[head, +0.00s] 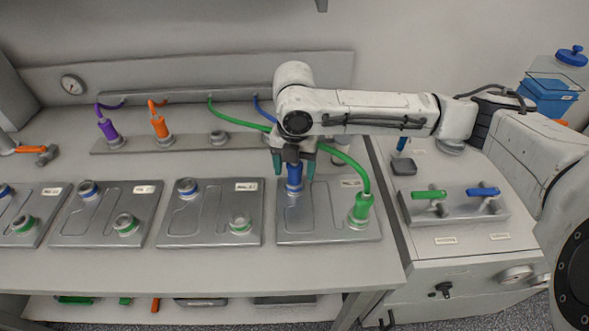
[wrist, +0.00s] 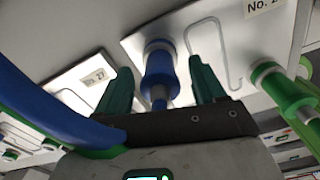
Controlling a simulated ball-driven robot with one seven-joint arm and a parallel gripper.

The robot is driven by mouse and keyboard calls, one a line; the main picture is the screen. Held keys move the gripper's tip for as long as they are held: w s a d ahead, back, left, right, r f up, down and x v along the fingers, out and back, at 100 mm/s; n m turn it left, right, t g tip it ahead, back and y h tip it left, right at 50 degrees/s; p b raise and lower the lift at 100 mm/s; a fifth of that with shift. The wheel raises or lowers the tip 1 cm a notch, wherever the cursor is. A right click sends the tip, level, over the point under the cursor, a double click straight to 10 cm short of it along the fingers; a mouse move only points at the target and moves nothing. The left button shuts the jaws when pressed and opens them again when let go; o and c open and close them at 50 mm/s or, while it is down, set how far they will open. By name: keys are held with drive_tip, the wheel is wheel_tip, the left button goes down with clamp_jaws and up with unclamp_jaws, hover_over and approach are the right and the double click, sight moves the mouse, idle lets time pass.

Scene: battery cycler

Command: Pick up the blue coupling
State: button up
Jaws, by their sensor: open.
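The blue coupling (head: 294,178) stands upright at the left port of the rightmost metal plate (head: 330,229). It also shows in the wrist view (wrist: 158,72), with its far end at a ringed port on the plate. My gripper (head: 294,167) is above that plate, pointing down, with one green finger on each side of the coupling. In the wrist view the open fingers (wrist: 161,78) stand left and right of the coupling, with a visible gap on both sides. The coupling's top is partly hidden by my gripper in the head view.
A green coupling (head: 361,209) with a green hose (head: 349,163) stands right of my gripper. A blue hose (wrist: 45,108) passes close at left in the wrist view. Purple (head: 109,129) and orange (head: 159,127) couplings stand on the back rail. A valve block (head: 456,211) is at right.

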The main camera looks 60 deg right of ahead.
drive_tip(key=shift+f, duration=0.2)
drive_tip(key=c, duration=1.2)
drive_tip(key=shift+c, duration=0.2)
drive_tip(key=shift+r, duration=0.1)
